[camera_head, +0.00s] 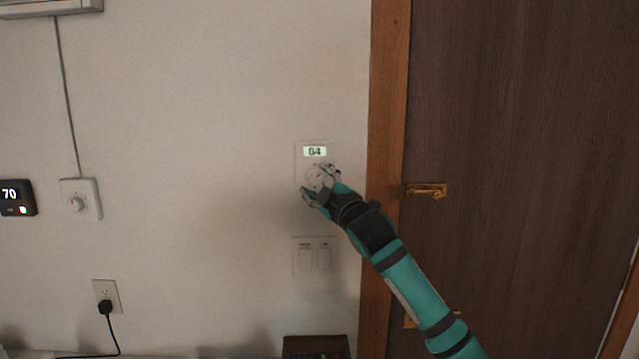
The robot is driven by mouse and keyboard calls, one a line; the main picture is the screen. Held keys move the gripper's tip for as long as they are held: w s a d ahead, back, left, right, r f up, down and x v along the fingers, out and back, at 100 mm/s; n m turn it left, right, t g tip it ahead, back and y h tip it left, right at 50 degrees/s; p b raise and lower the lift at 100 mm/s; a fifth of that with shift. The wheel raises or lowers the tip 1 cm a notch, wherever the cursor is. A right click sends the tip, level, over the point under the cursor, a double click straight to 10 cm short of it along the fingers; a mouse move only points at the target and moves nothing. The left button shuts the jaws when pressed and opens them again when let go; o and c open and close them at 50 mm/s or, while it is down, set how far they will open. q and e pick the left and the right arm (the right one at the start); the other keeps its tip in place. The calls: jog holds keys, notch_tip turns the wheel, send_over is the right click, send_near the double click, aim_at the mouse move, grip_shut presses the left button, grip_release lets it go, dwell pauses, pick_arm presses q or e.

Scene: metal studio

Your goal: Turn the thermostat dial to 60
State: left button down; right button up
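The thermostat (299,149) is a pale square plate on the wall, left of the door frame. Its lit display (314,151) reads 64. Below the display is a round white dial (314,176). My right gripper (313,182) reaches in from the lower right, with its fingers spread on either side of the dial. It partly hides the dial, and I cannot tell whether the fingers press on it. My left gripper is not in view.
A double switch plate (315,256) is below the thermostat. A brown door (520,120) with a brass handle (427,190) is at right. At left are a white knob plate (81,200), a black display reading 70 (17,197) and an outlet with a plug (106,297).

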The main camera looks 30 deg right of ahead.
jog(key=s+f, duration=0.1)
jog(key=s, duration=1)
jog(key=shift+s+a+f, duration=0.35)
jog(key=shift+s+f, duration=0.05)
